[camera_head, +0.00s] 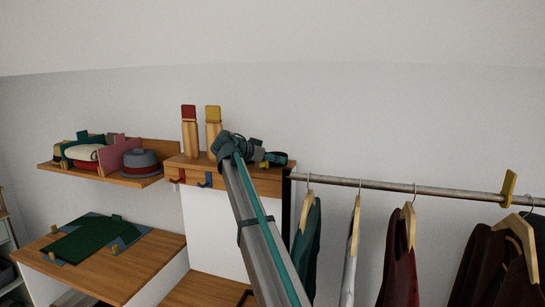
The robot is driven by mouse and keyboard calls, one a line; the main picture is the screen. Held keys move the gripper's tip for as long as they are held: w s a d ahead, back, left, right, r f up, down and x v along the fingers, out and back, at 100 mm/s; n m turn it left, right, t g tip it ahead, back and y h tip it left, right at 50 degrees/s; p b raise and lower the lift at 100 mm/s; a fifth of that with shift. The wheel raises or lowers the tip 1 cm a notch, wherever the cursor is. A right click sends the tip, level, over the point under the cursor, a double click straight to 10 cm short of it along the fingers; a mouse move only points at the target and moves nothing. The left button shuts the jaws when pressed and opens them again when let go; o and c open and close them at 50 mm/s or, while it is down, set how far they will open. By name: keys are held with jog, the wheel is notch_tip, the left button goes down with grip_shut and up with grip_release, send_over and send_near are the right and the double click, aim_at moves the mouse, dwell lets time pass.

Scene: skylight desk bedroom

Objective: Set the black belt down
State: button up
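A narrow black strip (286,205), which looks like the black belt, hangs straight down at the right end of the hook shelf (230,173). My gripper (284,159) is small and dark at the end of my arm, just above the top of this strip and by the shelf's right end. Its fingers are too small and dark to tell whether they are open or closed on the strip. I cannot tell whether the strip hangs from my gripper or from the shelf. My arm hides part of the shelf and the white panel below it.
Two wooden posts, red-topped (189,130) and yellow-topped (213,130), stand on the hook shelf. Right is a rail (400,188) with hanging clothes. Left are a hat shelf (95,174) and desk (150,262).

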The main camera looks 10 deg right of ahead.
jog(key=shift+f, duration=0.2)
jog(key=shift+f+b, duration=0.15)
jog(key=shift+b, duration=0.15)
jog(key=o, duration=0.9)
jog(key=shift+o, duration=0.2)
jog(key=shift+r+p, duration=0.35)
jog(key=b+v, duration=0.4)
jog(key=v, duration=0.8)
